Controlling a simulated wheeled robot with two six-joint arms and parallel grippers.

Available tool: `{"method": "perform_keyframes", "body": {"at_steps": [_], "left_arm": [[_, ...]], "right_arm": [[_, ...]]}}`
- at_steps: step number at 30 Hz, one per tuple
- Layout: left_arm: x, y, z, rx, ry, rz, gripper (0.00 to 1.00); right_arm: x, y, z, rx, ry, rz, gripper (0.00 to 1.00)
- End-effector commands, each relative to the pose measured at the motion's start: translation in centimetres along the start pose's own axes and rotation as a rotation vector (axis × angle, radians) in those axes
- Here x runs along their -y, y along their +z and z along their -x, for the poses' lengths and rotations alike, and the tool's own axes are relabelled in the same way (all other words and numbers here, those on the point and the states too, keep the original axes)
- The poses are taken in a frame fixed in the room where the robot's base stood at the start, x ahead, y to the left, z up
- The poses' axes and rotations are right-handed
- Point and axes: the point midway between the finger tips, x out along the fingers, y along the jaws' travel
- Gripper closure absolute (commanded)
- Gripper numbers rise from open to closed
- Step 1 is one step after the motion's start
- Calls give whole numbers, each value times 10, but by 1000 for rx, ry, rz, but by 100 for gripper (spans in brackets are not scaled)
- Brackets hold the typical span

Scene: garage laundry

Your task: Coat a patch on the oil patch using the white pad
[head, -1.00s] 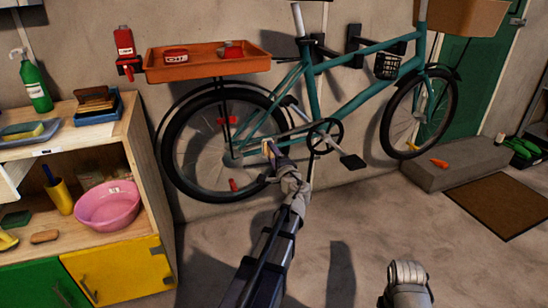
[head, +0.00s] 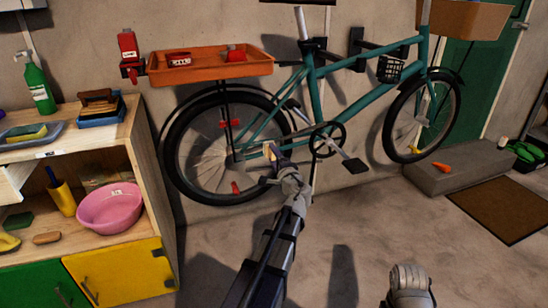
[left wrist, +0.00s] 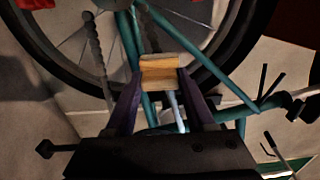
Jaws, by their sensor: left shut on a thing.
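My left gripper (head: 273,154) reaches up from the bottom of the head view to the rear wheel and chain area of the teal bicycle (head: 316,95). In the left wrist view its two dark purple fingers (left wrist: 158,84) are shut on a small block with a pale, whitish face and a yellow-tan side, which looks like the white pad (left wrist: 159,66). The pad (head: 267,148) shows small in the head view, in front of the bicycle's rear part. Whether it touches anything is unclear. I cannot pick out an oil patch. The right gripper's jaws cannot be made out.
An orange tray (head: 205,66) with red items sits above the rear wheel. A wooden shelf (head: 140,150) with a pink basin (head: 109,208) stands at left. A grey step (head: 455,168) and brown mat (head: 505,208) lie at right. The middle floor is clear.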

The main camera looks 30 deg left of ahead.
Motion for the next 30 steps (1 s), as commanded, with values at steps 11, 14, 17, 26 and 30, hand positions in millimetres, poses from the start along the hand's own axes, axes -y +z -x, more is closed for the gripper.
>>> {"method": "perform_keyframes", "body": {"at_steps": [11,14,17,26,30], "left_arm": [[0,0,-8,1,0,0,91],[0,0,-10,0,0,0,91],[0,0,-12,0,0,0,91],[1,-3,-13,-1,0,0,91],[3,-11,-13,-2,0,0,91]], "right_arm": [[0,0,0,0,0,0,50],[0,0,0,0,0,0,50],[0,0,0,0,0,0,50],[0,0,1,0,0,0,50],[0,0,3,0,0,0,50]]}}
